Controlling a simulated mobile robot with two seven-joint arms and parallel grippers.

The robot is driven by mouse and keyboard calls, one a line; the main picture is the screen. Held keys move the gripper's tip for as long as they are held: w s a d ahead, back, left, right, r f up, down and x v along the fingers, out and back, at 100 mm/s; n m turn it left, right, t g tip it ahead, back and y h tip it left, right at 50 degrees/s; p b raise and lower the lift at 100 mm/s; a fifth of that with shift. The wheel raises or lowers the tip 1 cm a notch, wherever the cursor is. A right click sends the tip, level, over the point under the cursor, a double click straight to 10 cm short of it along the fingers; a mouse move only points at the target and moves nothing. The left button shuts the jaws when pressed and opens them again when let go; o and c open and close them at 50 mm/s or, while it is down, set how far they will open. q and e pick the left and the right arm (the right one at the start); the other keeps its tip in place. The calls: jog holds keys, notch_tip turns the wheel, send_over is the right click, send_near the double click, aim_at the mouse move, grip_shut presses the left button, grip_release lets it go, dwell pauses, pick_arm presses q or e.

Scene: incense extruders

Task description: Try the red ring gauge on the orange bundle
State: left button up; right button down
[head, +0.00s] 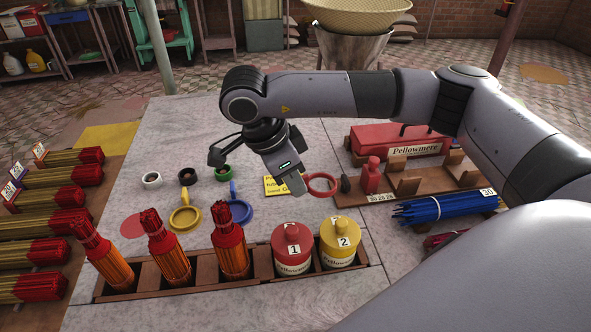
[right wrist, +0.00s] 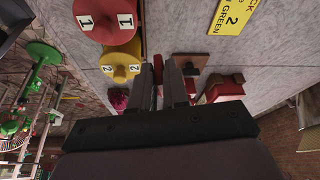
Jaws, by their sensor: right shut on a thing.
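My right gripper (head: 297,186) is above the middle of the table, shut. The red ring gauge (head: 321,192) shows right at its fingertips, the ring standing out to the right; its handle is hidden by the fingers. Three orange bundles with red tops, a left (head: 113,268), a middle (head: 172,262) and a right one (head: 232,258), stand in the wooden rack (head: 204,289), left of and nearer than the gripper. My left gripper is not in view.
A red canister (head: 292,240) and a yellow canister (head: 340,235) stand in the rack's right end. Yellow (head: 184,219) and blue (head: 238,212) ring gauges lie behind the bundles. A yellow card (head: 272,186) lies beneath the gripper. A blue bundle (head: 440,207) lies at right.

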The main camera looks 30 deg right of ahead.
jog(key=a+n+t+y, duration=0.1)
jog(key=n, duration=0.5)
jog(key=s+a+f+n+t+y, duration=0.1)
jog(key=n+t, duration=0.1)
jog(key=n, duration=0.4)
jog(key=a+f+n+t+y, duration=0.1)
jog(key=n+t+y, duration=0.1)
jog(key=n, duration=0.5)
jog(key=shift+s+f, duration=0.2)
jog(key=shift+s, duration=0.15)
jog(key=shift+s+d+n, duration=0.15)
jog(key=shift+d+n, duration=0.05)
jog(key=shift+n, duration=0.4)
